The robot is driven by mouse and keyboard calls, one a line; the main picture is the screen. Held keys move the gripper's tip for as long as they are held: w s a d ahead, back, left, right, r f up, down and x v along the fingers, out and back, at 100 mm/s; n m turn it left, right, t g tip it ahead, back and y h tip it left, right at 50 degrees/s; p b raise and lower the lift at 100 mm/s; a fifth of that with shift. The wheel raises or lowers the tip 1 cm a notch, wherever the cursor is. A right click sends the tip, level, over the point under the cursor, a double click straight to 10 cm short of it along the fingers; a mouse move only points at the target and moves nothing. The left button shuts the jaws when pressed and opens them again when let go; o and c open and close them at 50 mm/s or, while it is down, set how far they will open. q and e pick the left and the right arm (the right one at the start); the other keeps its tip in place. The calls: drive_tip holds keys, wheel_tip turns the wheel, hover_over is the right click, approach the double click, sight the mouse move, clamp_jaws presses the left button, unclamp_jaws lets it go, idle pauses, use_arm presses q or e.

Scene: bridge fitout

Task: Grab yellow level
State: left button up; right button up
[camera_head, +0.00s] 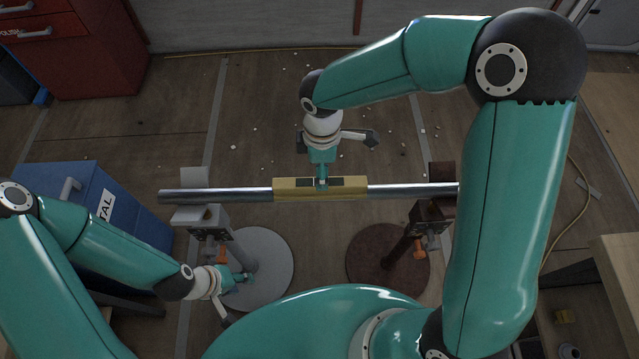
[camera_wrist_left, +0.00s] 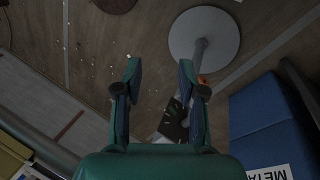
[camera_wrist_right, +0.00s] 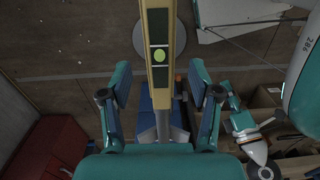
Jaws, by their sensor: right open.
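The yellow level (camera_head: 292,189) lies on a shiny metal pipe (camera_head: 225,195) that spans two stands. In the right wrist view the level (camera_wrist_right: 160,35) runs lengthwise between my right fingers, with a green round vial showing. My right gripper (camera_head: 322,182) is over the middle of the level, and in its wrist view it is open (camera_wrist_right: 160,80), with gaps to the level on both sides. Whether its fingertips reach down beside the level is unclear. My left gripper (camera_head: 236,294) is low near the left stand, open and empty in its wrist view (camera_wrist_left: 160,78).
The left stand has a grey round base (camera_head: 268,262); the right stand has a rusty brown base (camera_head: 375,265). A blue metal bin (camera_head: 135,217) is at the left, a red cabinet (camera_head: 100,65) at the back left. A wooden table (camera_head: 618,270) is at the right. Small debris dots the floor.

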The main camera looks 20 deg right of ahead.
drive_tip(key=shift+a+f+p, duration=0.2)
drive_tip(key=shift+f+p, duration=0.3)
drive_tip(key=shift+f, duration=2.65)
clamp_jaws()
